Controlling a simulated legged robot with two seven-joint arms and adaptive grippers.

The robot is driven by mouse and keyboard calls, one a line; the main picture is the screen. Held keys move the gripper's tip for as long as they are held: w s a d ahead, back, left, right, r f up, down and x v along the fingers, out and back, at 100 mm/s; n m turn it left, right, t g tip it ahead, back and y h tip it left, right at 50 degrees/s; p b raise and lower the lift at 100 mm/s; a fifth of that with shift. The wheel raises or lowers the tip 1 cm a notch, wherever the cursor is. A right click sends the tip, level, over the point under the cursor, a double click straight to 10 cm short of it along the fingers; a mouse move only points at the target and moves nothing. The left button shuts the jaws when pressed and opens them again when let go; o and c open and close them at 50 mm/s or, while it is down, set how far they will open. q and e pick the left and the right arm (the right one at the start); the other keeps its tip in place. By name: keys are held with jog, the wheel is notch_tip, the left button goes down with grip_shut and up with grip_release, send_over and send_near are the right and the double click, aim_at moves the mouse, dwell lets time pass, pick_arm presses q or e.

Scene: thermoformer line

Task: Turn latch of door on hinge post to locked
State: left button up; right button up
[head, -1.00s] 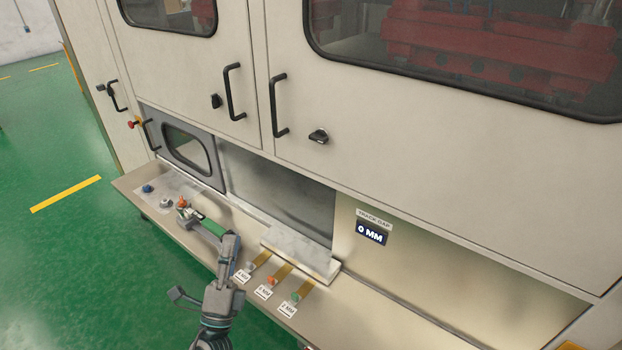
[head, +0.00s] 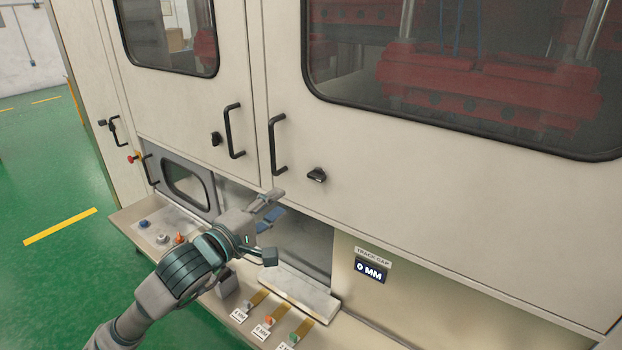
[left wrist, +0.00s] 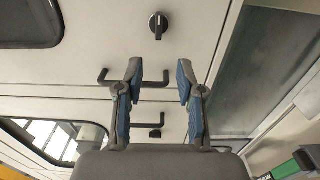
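Two tall cream doors stand side by side. The left door (head: 175,100) has a black handle and a small black latch knob (head: 216,139). The right door (head: 400,190) has a black handle (head: 275,145) and a black latch knob (head: 317,175). I cannot tell which door is on the hinge post. My left gripper (head: 271,208) is open and empty, below the handles and apart from both knobs. In the left wrist view its blue-padded fingers (left wrist: 158,84) are spread. The right door's knob (left wrist: 158,25) shows at the top there, the left door's (left wrist: 155,134) lower. My right gripper is out of view.
Below the doors a metal bench (head: 225,312) carries buttons, several labelled tabs and a pale block (head: 297,291). A small grey windowed door (head: 184,181) is at left, and a gap display (head: 373,270) at right. Open green floor (head: 50,200) lies left.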

aim_at(314, 179)
pick_arm(q)
jog(key=p+x, duration=0.1)
jog(key=x, duration=1.1)
jog(key=shift+d, duration=0.35)
jog(key=shift+w+d+p, duration=0.1)
jog(key=shift+w+p, duration=0.2)
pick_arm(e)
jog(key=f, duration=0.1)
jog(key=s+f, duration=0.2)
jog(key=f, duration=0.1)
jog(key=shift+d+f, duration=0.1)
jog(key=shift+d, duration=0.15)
pick_arm(q)
grip_shut()
